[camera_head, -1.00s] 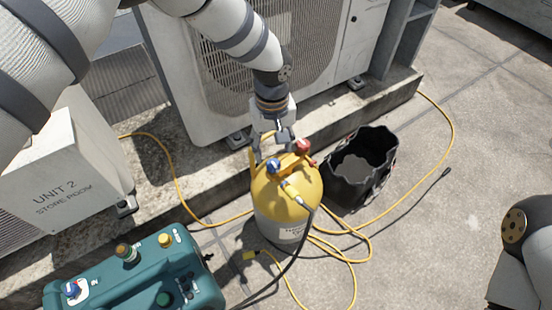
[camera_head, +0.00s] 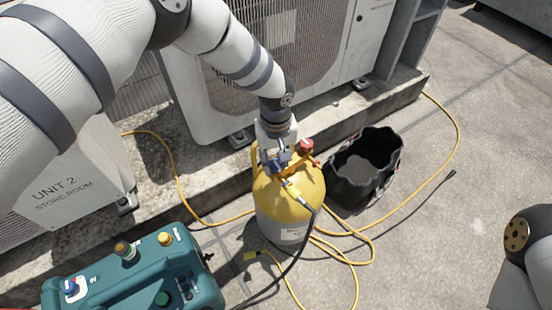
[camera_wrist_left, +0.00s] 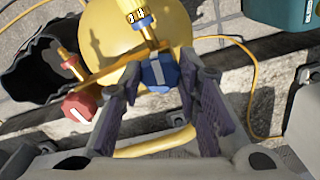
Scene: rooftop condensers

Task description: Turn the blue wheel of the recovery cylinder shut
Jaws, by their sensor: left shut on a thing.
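The yellow recovery cylinder (camera_head: 292,200) stands upright on the ground in the middle of the head view. Its blue wheel (camera_wrist_left: 159,73), with a white bar across its face, shows between the fingers in the wrist view. My left gripper (camera_head: 277,160) has come down onto the top of the cylinder and is shut on the blue wheel, mostly hiding it in the head view. A red wheel (camera_head: 306,146) sits beside it on the same valve body, outside the fingers, and also shows in the wrist view (camera_wrist_left: 79,105). My right gripper is out of view.
A black open bucket (camera_head: 364,172) stands right of the cylinder. A teal machine (camera_head: 140,275) stands at front left. Yellow hose (camera_head: 372,245) loops on the ground, and a dark hose runs from the cylinder's fitting. Condenser units stand behind on a concrete curb.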

